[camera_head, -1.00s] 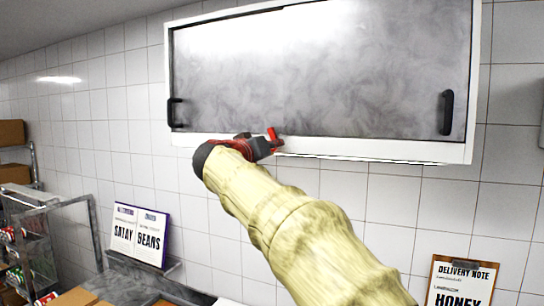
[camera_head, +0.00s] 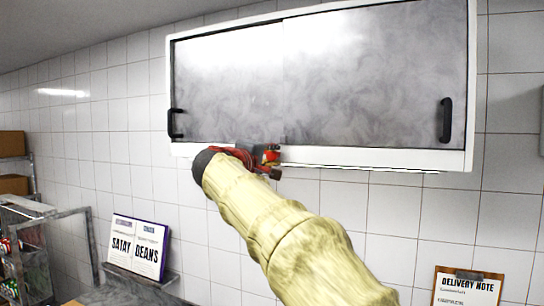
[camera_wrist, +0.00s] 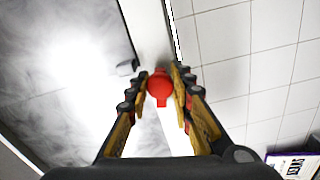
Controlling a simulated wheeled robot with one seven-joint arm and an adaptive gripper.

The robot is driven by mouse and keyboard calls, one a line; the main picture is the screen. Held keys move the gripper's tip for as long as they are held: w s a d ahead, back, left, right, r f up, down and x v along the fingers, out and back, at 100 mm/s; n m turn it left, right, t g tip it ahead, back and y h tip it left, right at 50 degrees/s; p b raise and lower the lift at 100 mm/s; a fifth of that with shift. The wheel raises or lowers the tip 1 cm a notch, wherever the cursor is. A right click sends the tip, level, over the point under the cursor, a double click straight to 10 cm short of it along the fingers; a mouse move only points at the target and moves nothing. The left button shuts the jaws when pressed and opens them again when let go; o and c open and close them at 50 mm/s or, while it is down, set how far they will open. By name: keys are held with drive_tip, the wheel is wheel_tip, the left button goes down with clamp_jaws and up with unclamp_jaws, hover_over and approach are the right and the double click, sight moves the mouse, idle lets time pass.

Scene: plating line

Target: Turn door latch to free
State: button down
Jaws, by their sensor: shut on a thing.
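The red door latch (camera_head: 270,155) sits at the lower frame of a white wall cabinet (camera_head: 400,158). In the wrist view the latch (camera_wrist: 160,84) shows a round red body with a short tab, between my fingertips. My gripper (camera_head: 268,162) is at the cabinet's bottom edge, partly hidden behind my wrist. In the wrist view my gripper (camera_wrist: 161,77) is shut on the latch, one finger on each side. The cabinet has grey sliding doors (camera_head: 380,75), which are shut across the front.
A black handle (camera_head: 175,123) is at the left door edge and another (camera_head: 446,120) at the right. Below are a sign stand (camera_head: 138,247) and a delivery note (camera_head: 466,288). A metal rack (camera_head: 25,235) stands at the left.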

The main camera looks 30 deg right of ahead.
drive_tip(key=shift+n, duration=1.2)
drive_tip(key=shift+f, duration=0.1)
drive_tip(key=c, duration=1.6)
unclamp_jaws()
drive_tip(key=shift+a, duration=0.15)
drive_tip(key=v, duration=1.1)
drive_tip(key=shift+s+a, duration=0.3)
